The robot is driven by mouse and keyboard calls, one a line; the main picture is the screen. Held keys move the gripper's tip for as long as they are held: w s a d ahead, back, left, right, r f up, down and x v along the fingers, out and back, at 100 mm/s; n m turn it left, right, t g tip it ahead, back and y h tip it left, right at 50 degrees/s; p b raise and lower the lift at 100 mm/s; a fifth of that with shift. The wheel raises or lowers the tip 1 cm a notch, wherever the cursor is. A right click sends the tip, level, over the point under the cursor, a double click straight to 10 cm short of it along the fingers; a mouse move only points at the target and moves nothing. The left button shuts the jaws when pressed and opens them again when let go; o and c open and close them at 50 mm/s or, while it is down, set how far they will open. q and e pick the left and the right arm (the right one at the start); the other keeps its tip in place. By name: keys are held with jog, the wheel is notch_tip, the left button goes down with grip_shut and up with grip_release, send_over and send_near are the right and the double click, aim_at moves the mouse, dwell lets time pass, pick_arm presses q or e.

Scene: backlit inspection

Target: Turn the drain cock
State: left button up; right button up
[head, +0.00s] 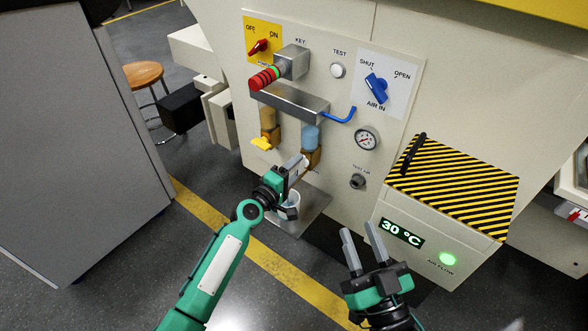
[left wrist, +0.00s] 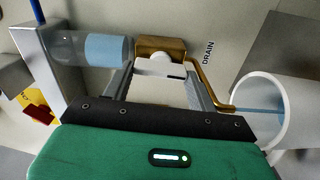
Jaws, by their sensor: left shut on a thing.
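The drain cock (left wrist: 162,46) is a brass body below the clear bowl with blue content (left wrist: 106,50), beside the word DRAIN. My left gripper (head: 299,165) is at this cock under the blue bowl (head: 311,137) in the head view. In the left wrist view its fingers (left wrist: 162,73) are shut on the cock's pale handle, which they partly hide. A bent brass tube (left wrist: 198,85) leads to a white cup (left wrist: 279,83), where a thin bluish line shows. My right gripper (head: 362,238) is open and empty, in front of the panel.
The cup (head: 291,200) stands on a metal tray (head: 315,218) under the bowls. A yellow cock (head: 262,144) sits left of my left gripper. A blue AIR IN knob (head: 376,88), gauge (head: 367,139) and striped box (head: 455,185) are to the right.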

pick_arm(q)
jog(key=shift+n, duration=0.5)
pick_arm(e)
jog(key=shift+s+a+f, duration=0.1)
jog(key=shift+f, duration=0.25)
jog(key=shift+s+f, duration=0.1)
jog(key=shift+f, duration=0.05)
pick_arm(q)
jog(key=o, duration=1)
pick_arm(e)
jog(key=shift+w+r, duration=0.2)
jog(key=shift+r, duration=0.1)
